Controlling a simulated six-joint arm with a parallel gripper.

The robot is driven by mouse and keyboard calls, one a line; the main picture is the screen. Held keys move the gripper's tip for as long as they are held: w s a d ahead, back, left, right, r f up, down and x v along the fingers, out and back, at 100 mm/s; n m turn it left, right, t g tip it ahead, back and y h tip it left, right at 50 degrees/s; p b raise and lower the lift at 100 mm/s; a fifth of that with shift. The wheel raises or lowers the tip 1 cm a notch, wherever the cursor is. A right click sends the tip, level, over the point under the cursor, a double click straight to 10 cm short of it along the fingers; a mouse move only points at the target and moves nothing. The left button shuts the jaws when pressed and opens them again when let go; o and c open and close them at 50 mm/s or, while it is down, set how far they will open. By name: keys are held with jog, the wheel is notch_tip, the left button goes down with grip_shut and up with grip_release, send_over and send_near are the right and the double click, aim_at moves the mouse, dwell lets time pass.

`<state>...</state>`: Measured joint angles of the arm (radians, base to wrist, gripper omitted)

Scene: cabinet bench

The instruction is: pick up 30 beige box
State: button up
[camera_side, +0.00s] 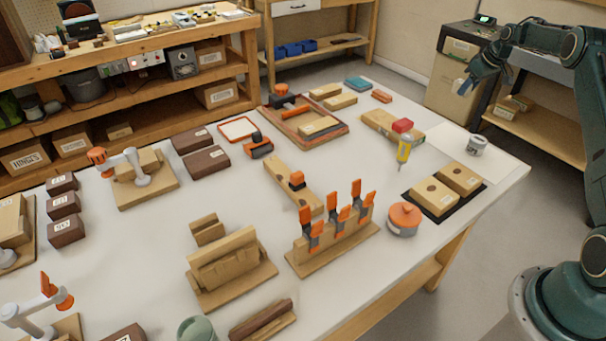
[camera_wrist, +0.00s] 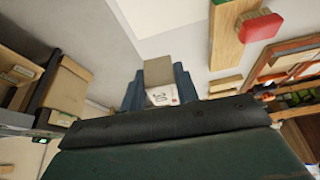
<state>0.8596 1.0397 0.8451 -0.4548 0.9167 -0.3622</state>
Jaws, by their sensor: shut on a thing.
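The beige box (camera_wrist: 158,72) shows in the wrist view between my two blue-grey fingers, with a white label reading 30 on its near face. My gripper (camera_wrist: 157,85) is shut on it, one finger on each side. In the side view my gripper (camera_side: 469,83) is at the upper right, raised beyond the table's far right corner, in front of the grey cabinet. A small pale patch at its tip there is too small to make out clearly.
The white table (camera_side: 350,260) holds wooden fixtures, clamps and boxes. A white sheet (camera_side: 470,155) with a small grey item (camera_side: 477,144) lies near its right corner. The grey cabinet (camera_side: 455,70) and a low shelf with cardboard boxes (camera_side: 512,105) stand behind my gripper.

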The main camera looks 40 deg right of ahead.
jog(key=shift+r, duration=2.5)
